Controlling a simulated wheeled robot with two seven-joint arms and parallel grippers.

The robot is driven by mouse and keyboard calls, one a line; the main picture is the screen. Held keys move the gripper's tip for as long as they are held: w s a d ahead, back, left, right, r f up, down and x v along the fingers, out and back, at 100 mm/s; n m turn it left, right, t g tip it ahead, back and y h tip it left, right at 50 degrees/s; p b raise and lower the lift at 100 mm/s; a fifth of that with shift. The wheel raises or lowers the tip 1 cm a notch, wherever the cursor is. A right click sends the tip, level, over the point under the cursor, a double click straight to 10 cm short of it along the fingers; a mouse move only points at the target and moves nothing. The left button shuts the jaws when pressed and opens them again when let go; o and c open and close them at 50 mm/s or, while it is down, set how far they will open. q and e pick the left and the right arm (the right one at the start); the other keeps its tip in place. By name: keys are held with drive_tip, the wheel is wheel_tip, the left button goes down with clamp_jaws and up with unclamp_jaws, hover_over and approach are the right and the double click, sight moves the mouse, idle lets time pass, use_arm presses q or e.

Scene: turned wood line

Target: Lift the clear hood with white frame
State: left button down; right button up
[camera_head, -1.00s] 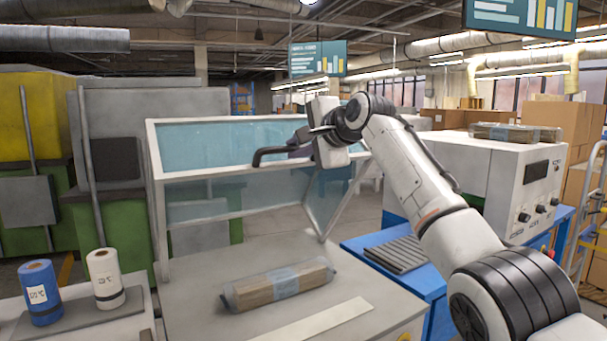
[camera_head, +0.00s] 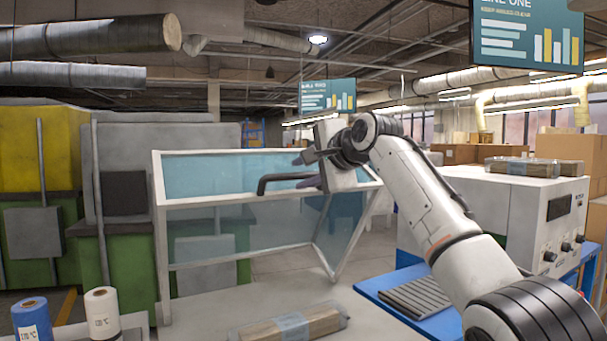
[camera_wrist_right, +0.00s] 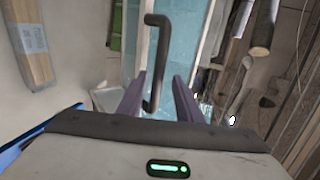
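The clear hood with white frame (camera_head: 215,200) stands on the pale bench in the head view. Its tinted panels are see-through. A dark bar handle (camera_head: 272,181) sits on its upper front and also shows in the wrist view (camera_wrist_right: 164,45). My right gripper (camera_head: 304,168) is at the handle's right part. In the wrist view, its two purple fingers (camera_wrist_right: 158,88) are apart, one on each side of the handle, with gaps visible. The gripper body hides part of the hood's top right. My left gripper is not in view.
A wrapped wood bundle (camera_head: 290,325) lies on the bench (camera_head: 195,322) in front of the hood. Blue (camera_head: 31,320) and white (camera_head: 102,313) rolls stand at the lower left. A white machine (camera_head: 485,215) and a blue table (camera_head: 380,287) are at the right.

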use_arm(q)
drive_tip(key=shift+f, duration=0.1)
use_arm(e)
drive_tip(key=shift+f, duration=0.15)
